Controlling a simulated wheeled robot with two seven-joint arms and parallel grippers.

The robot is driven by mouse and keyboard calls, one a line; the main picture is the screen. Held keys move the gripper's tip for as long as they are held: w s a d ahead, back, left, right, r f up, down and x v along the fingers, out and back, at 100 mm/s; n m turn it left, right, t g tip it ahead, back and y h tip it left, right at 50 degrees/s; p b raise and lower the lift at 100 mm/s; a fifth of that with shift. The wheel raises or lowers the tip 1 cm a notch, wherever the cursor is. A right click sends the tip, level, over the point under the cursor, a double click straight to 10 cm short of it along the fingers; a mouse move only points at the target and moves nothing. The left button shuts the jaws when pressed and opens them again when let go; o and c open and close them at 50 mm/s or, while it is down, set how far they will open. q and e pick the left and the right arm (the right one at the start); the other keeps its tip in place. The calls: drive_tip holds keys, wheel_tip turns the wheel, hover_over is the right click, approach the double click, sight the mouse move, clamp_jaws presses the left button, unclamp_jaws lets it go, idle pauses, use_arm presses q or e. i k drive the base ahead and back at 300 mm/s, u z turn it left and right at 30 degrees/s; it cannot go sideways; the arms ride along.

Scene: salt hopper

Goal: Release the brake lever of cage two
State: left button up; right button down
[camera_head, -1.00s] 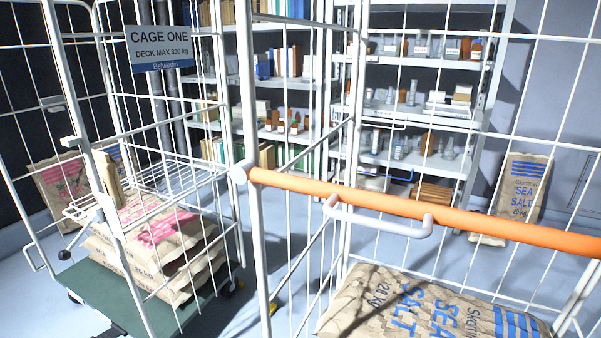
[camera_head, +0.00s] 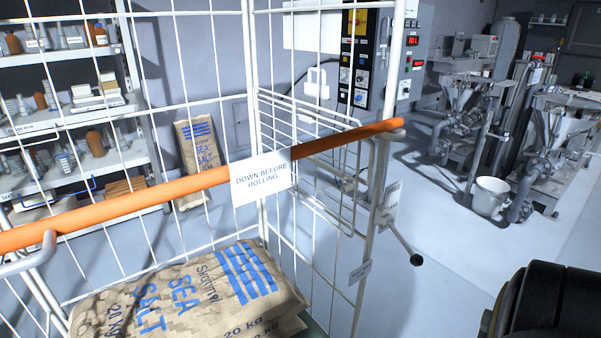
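A white wire cage with an orange bar (camera_head: 130,204) across its front fills the left and middle of the head view. I take it for cage two, but its name sign is not in view. The bar carries a label reading "DOWN BEFORE ROLLING" (camera_head: 262,180). A thin lever with a black ball knob (camera_head: 416,260) sticks out from the cage's right post, sloping down to the right. A sea salt sack (camera_head: 195,295) lies inside the cage. Neither gripper shows; a dark rounded part, probably mine, is at the lower right.
Shelves with bottles (camera_head: 70,110) stand behind the cage at left. Another salt sack (camera_head: 198,160) leans on the back wall. A control panel (camera_head: 368,55), machines (camera_head: 560,125) and a white bucket (camera_head: 490,196) are at right. Floor right of the cage looks clear.

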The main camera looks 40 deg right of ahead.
sight(416, 260)
drive_tip(key=z, duration=2)
drive_tip(key=k, duration=0.3)
drive_tip(key=z, duration=0.35)
drive_tip(key=i, duration=0.4)
drive_tip(key=u, duration=0.3)
drive_tip(key=k, duration=0.15)
drive_tip(key=z, duration=0.05)
